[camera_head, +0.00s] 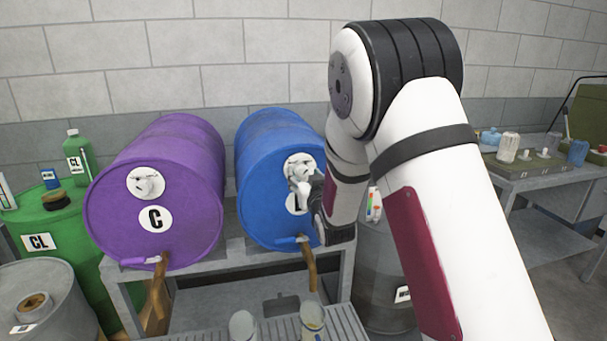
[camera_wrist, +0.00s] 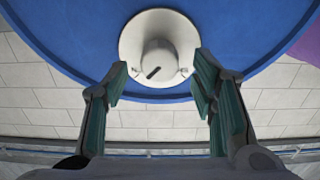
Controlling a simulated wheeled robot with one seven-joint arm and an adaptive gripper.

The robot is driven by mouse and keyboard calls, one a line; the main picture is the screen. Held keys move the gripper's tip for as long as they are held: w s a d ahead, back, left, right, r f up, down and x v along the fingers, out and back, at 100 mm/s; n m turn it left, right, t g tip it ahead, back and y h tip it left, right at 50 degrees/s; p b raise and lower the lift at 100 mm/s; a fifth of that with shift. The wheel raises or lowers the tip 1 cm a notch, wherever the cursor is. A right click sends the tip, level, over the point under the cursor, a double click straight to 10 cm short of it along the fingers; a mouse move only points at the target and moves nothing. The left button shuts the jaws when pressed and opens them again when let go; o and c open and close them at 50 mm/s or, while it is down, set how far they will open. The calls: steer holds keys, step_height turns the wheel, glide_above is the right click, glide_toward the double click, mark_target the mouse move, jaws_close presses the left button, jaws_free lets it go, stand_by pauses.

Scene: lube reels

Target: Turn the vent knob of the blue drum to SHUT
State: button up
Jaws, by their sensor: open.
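The blue drum (camera_head: 265,150) lies on its side on a grey rack, its round end facing me. Its vent knob (camera_wrist: 157,60) is white, on a round white plate (camera_wrist: 132,40); the plate also shows near the top of the drum end in the head view (camera_head: 296,160). A dark pointer mark on the knob points to the lower left in the wrist view; the plate's lettering is too small to read. My gripper (camera_wrist: 160,72) is open and empty, its green-padded fingers apart on either side of the knob in the picture. I cannot tell whether they touch it.
A purple drum (camera_head: 165,190) marked C lies left of the blue one, with a similar plate. Taps hang below both drums, above a grate with two containers (camera_head: 312,318). A side table (camera_head: 540,170) stands at the right.

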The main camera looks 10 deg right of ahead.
steer(key=shift+w, duration=1.05)
steer(key=c, duration=1.1)
steer(key=shift+c, duration=0.2)
